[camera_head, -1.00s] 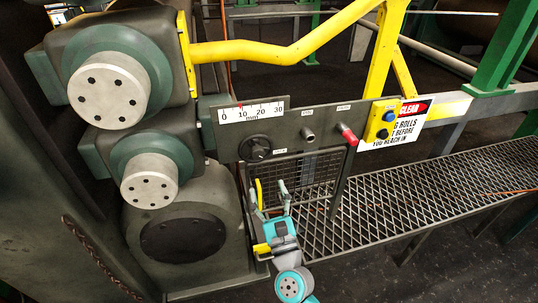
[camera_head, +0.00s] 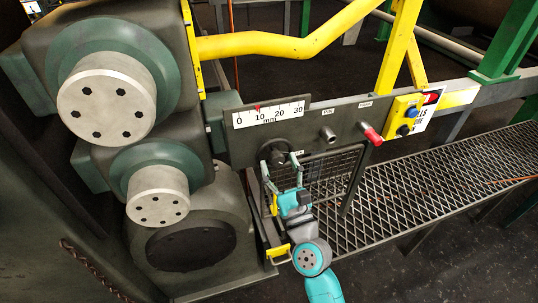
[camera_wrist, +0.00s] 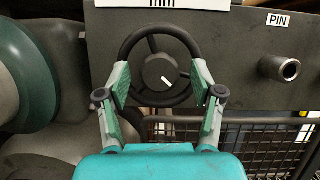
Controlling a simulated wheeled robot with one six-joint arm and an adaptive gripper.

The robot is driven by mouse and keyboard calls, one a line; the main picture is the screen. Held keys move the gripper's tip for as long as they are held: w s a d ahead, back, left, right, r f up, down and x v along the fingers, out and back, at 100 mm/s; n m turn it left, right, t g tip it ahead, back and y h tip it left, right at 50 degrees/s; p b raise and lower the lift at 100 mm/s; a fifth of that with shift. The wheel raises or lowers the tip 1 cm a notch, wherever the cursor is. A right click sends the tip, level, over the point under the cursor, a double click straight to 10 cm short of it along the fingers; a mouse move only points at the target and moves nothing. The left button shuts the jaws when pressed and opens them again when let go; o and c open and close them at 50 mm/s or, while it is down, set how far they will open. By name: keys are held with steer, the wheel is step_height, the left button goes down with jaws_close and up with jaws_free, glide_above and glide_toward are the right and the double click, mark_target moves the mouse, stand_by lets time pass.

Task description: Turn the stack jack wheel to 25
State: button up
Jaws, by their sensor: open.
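The stack jack wheel is a dark round handwheel (camera_head: 270,147) on the grey panel; the wrist view shows its rim, hub and spokes (camera_wrist: 155,70). A white mark on its hub points to the lower right. Above it, a white mm scale (camera_head: 281,107) runs from 0 to 30, with a small red pointer close to 10. My gripper (camera_head: 281,160) is open in front of the wheel's lower part. In the wrist view its two fingers (camera_wrist: 160,86) stand one on each side of the lower rim. I cannot tell whether they touch it.
A PIN-labelled metal stub (camera_wrist: 285,68) and a red-tipped knob (camera_head: 371,134) sit right of the wheel. A yellow button box (camera_head: 404,115) is farther right. A mesh guard (camera_head: 335,180) is below the panel. Grey rolls' housings stand left; a grating walkway (camera_head: 420,195) runs right.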

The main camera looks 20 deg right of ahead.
steer(key=shift+w+r, duration=0.15)
steer(key=shift+w, duration=0.15)
steer(key=shift+c, duration=0.2)
steer(key=c, duration=1.1)
steer(key=shift+n+y, duration=0.4)
steer(key=shift+n, duration=0.5)
